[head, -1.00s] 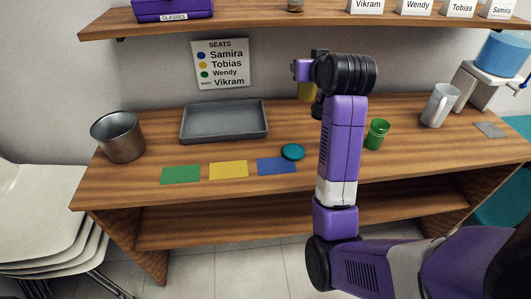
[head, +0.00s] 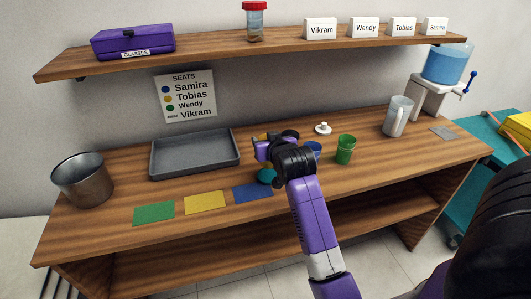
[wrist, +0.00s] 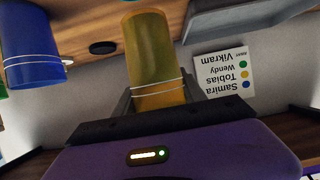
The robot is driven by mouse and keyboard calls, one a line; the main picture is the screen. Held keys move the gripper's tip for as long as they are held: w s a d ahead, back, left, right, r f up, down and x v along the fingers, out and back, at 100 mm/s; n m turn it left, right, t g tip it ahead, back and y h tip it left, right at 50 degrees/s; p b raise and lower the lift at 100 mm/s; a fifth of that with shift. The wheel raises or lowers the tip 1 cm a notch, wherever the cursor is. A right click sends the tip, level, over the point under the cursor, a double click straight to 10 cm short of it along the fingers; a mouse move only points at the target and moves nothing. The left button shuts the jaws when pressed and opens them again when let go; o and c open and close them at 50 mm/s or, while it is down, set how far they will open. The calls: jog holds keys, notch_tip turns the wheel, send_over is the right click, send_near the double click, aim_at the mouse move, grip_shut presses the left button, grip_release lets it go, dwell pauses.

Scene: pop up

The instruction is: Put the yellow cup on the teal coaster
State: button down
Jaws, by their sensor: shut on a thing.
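The yellow cup (wrist: 152,58) is held between the two fingers of my gripper (wrist: 157,92), seen in the wrist view, which is upside down. In the head view only a bit of yellow (head: 263,137) shows behind my gripper (head: 266,150). The teal coaster (head: 266,176) lies on the desk by the blue card, partly covered by my wrist. The gripper is over the desk just behind the coaster in the picture. The cup's base and its height above the desk are hidden in the head view.
A blue cup (head: 314,150) and green cup (head: 345,149) stand right of my wrist. A white knobbed item (head: 323,128) is behind them. A grey tray (head: 195,172) and metal bin (head: 82,182) stand left. Green, yellow (head: 205,203) and blue cards line the front.

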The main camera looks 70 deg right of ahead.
aim_at(267, 165)
jog(key=shift+f, duration=2.25)
jog(key=shift+f, duration=0.1)
jog(key=c, duration=0.7)
grip_release()
jog(key=shift+o, duration=0.2)
